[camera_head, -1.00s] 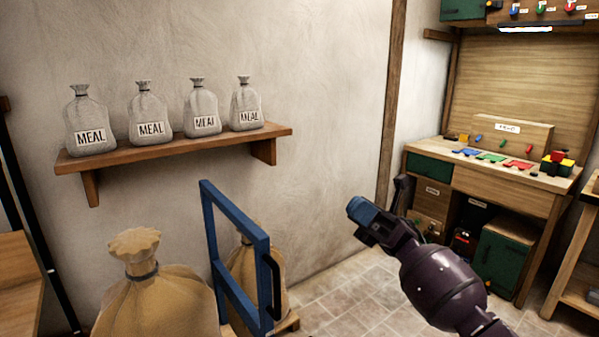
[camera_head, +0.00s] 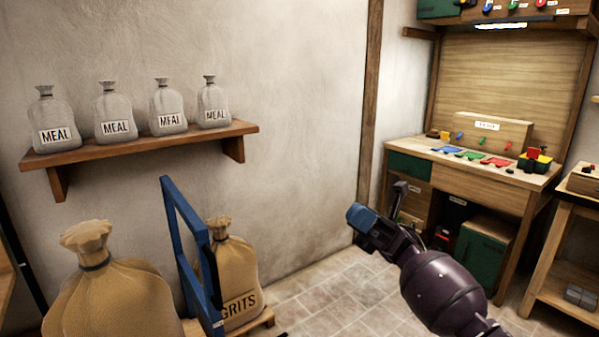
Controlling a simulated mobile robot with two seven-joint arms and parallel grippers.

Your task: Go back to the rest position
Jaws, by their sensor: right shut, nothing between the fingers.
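My right gripper (camera_head: 362,219) is in the lower right of the head view, at the end of my dark purple arm. Its blue-tipped fingers are shut with nothing between them. It hangs in front of the tiled floor and the wall, apart from anything else. My left gripper is out of view.
A wooden shelf (camera_head: 150,145) on the wall bears several meal sacks (camera_head: 168,103). Below are a large tan sack (camera_head: 105,295), a blue frame (camera_head: 188,250) and a grits sack (camera_head: 235,270). A workbench (camera_head: 480,180) stands at right. Tiled floor (camera_head: 325,300) shows between.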

